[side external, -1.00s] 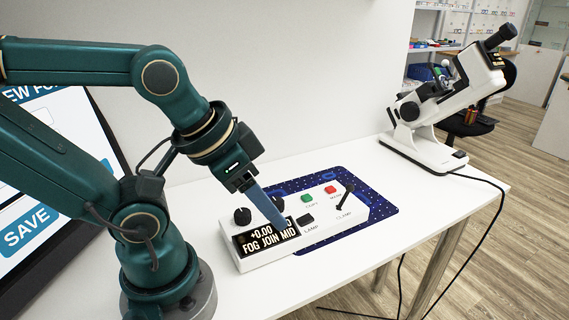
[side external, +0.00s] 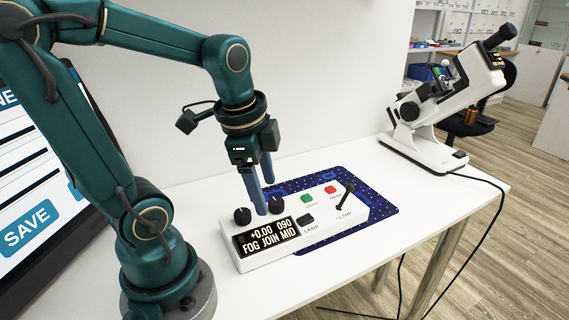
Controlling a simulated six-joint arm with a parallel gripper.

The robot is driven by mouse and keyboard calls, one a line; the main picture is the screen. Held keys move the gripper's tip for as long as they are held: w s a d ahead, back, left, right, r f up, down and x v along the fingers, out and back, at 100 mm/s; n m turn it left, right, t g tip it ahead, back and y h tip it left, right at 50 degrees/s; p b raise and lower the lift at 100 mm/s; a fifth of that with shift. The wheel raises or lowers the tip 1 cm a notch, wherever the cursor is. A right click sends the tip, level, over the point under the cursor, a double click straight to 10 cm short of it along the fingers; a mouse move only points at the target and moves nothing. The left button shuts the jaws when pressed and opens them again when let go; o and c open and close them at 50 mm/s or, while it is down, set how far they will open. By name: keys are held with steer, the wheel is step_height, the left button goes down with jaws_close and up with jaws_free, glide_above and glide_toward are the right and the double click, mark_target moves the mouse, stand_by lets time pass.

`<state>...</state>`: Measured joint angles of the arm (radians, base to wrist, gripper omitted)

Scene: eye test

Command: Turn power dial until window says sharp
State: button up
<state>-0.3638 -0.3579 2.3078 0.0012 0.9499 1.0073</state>
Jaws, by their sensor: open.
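The white control box (side external: 292,209) lies on the table with two black dials, a left one (side external: 242,216) and a right one (side external: 277,204). No label shows by either, so I cannot tell which is the power dial. The window (side external: 266,240) reads "+0.00 090" above "FOG JOIN MID". My gripper (side external: 266,199) points down, open, its two blue fingers apart with nothing held. The nearer fingertip shows between the dials, close to the right one. I cannot tell whether it touches.
The box also carries a green button (side external: 307,198), a red button (side external: 330,189), a black lamp switch (side external: 305,220) and an upright clamp lever (side external: 346,196). A blue dotted mat (side external: 381,209) lies beneath. A white lens instrument (side external: 425,148) stands at right; the table between is clear.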

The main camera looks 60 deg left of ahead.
mark_target(242, 212)
steer(key=a+f, duration=0.1)
steer(key=a, duration=0.1)
steer(key=s+a+f+n+g, duration=0.1)
steer(key=a, duration=0.1)
steer(key=a+f+g, duration=0.1)
steer(key=a+f, duration=0.1)
steer(key=shift+s+a+n+h, duration=0.3)
steer(key=shift+a+n+h, duration=0.05)
steer(key=shift+n+h, duration=0.05)
steer(key=shift+s+a+f+g, duration=0.1)
steer(key=shift+s+a+g, duration=0.05)
steer(key=shift+g, duration=0.15)
steer(key=shift+f, duration=2.45)
jaws_close()
